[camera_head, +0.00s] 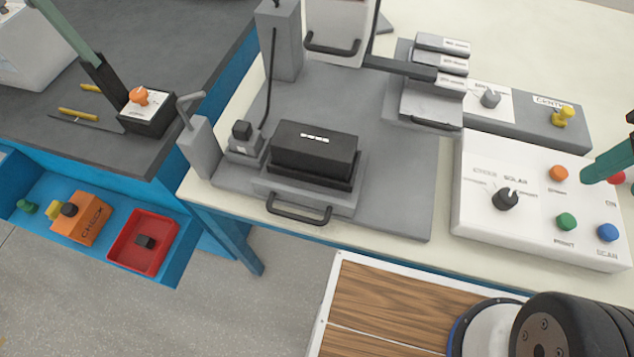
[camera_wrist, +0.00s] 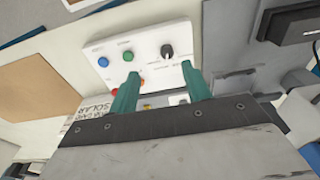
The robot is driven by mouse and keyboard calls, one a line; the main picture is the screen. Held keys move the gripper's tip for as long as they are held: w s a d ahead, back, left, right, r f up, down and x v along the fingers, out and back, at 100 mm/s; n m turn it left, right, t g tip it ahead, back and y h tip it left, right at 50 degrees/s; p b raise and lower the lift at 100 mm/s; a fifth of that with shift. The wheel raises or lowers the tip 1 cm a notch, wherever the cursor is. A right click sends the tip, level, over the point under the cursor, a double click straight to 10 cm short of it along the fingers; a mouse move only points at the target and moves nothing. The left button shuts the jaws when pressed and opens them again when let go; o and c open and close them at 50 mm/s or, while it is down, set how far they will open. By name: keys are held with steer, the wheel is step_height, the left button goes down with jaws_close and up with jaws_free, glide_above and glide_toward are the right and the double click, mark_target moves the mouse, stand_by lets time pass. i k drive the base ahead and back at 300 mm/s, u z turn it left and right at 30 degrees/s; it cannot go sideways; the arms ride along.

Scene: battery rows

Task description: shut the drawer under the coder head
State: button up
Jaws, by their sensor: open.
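The grey drawer (camera_head: 262,187) sits on a grey base plate at the middle of the bench and carries a black block (camera_head: 315,148) with a small white label. Its dark bar handle (camera_head: 300,210) faces the front edge. The drawer appears slid out in front of the white coder head (camera_head: 340,25), which is cut off by the top edge. In the wrist view a black block (camera_wrist: 292,20) shows at the upper right. My gripper (camera_wrist: 160,70) is open with nothing between its teal fingers, over the white control panel. In the head view one finger (camera_head: 608,160) shows at the right edge, well right of the drawer.
The white panel (camera_head: 480,225) has a black knob and coloured buttons. A grey post (camera_head: 200,148) with a lever stands left of the drawer. Small label stacks (camera_head: 432,100) stand behind right. A blue trough (camera_head: 75,205) with a red bin (camera_head: 127,258) is at the left.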

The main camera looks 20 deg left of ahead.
mark_target(331, 195)
steer(key=k, duration=0.5)
steer(key=z, duration=1.35)
steer(key=k, duration=0.75)
steer(key=u, duration=1.4)
